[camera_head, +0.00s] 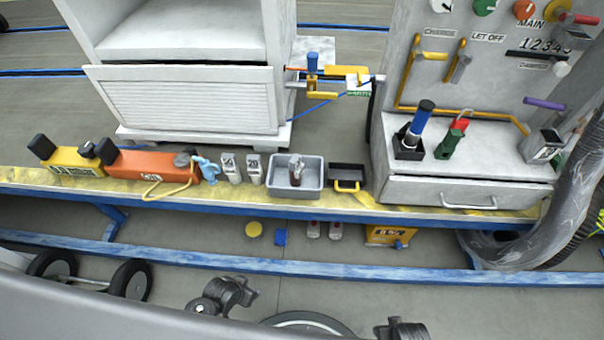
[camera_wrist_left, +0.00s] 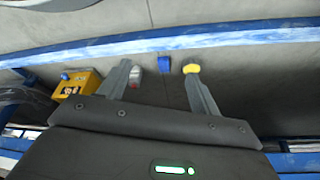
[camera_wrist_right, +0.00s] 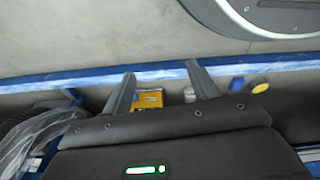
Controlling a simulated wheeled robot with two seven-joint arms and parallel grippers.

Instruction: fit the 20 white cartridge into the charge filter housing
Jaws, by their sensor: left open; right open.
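Two white cartridges with dark number labels stand side by side on the bench, a left one (camera_head: 231,168) and a right one (camera_head: 254,168). The right label looks like 20, but the digits are small. A grey box with a white label (camera_head: 546,147) sits at the right end of the grey cabinet top; I cannot tell whether it is the charge filter housing. My left gripper (camera_head: 238,290) is open and empty, low in front of the bench; its spread fingers show in the left wrist view (camera_wrist_left: 163,68). My right gripper (camera_wrist_right: 164,72) is also open and empty, low and further right.
An orange box (camera_head: 150,172) and blue valve (camera_head: 207,168) lie left. A blue rail (camera_head: 250,264) runs before the bench; a thick hose (camera_head: 545,220) hangs right.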

